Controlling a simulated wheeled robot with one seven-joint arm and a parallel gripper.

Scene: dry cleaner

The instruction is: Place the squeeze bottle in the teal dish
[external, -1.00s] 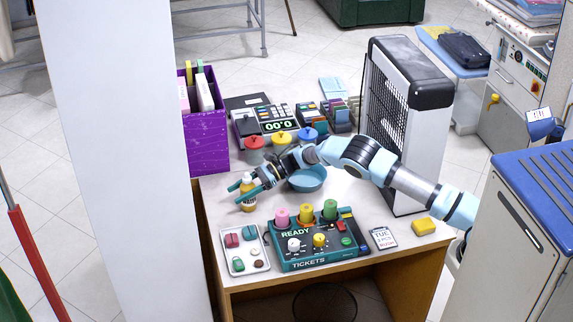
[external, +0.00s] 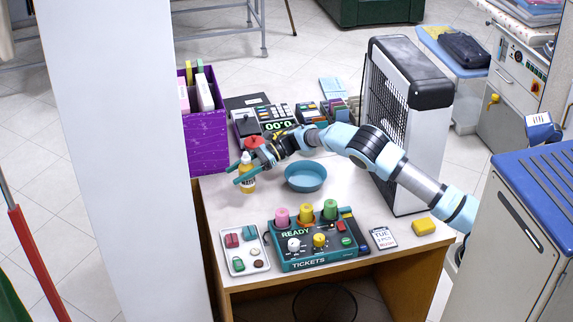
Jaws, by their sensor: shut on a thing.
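The squeeze bottle (external: 247,179) is yellow with a white tip and a pale label. It is upright at the left part of the counter, in front of the purple bin. My gripper (external: 243,173) is shut on it, with the teal fingers around its upper body. I cannot tell whether its base is clear of the counter. The teal dish (external: 305,177) sits to the right of the bottle, round, shallow and empty. My forearm passes behind and above the dish, and the dish is fully in view.
A teal ticket panel (external: 315,240) with coloured knobs stands in front of the dish. A white tray (external: 243,262) of small items is at the front left. The purple bin (external: 207,135) is behind the bottle. A red round button (external: 254,142) is partly hidden by my arm.

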